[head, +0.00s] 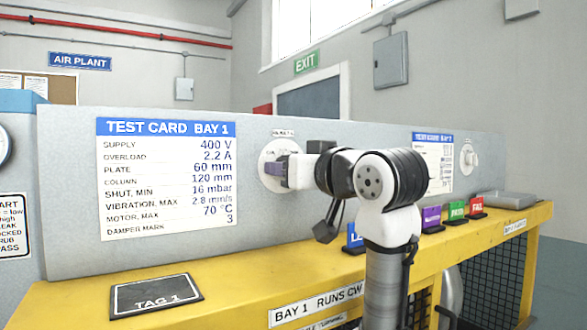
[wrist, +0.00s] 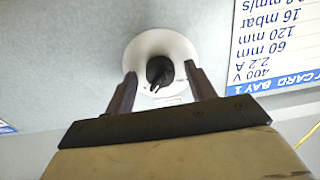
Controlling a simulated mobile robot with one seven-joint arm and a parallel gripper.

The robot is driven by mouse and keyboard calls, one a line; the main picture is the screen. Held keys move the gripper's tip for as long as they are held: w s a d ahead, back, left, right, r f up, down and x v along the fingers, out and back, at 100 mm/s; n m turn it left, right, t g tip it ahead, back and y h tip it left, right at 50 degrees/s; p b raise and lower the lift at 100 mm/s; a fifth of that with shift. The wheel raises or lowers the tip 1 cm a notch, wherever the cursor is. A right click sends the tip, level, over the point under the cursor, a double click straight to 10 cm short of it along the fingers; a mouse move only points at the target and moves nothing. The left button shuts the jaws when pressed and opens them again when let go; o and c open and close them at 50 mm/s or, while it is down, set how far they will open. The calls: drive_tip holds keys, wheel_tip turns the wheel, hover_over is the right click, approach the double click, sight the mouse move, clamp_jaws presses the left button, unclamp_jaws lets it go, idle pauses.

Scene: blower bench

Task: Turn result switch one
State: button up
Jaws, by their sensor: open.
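Result switch one is a black knob (wrist: 160,72) on a round white plate (wrist: 145,50), set in the grey panel to the right of the Bay 1 test card in the head view. In the wrist view my gripper (wrist: 158,78) is open, with one finger on each side of the knob and gaps showing between. How deep the fingertips reach past it I cannot tell. In the head view my gripper (head: 273,168) is at the white plate (head: 270,155) and hides the knob. A small label (head: 283,133) sits above the plate.
The Bay 1 test card (head: 166,180) is left of the switch. A second switch (head: 468,157) is farther right on the panel. On the yellow bench (head: 235,285) are a dark TAG 1 plate (head: 155,295), coloured blocks (head: 456,210) and a grey tray (head: 508,200).

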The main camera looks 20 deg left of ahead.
drive_tip(key=b+v, duration=0.5)
drive_tip(key=v, duration=0.8)
drive_tip(key=shift+s+d, duration=0.25)
drive_tip(key=shift+d, duration=0.05)
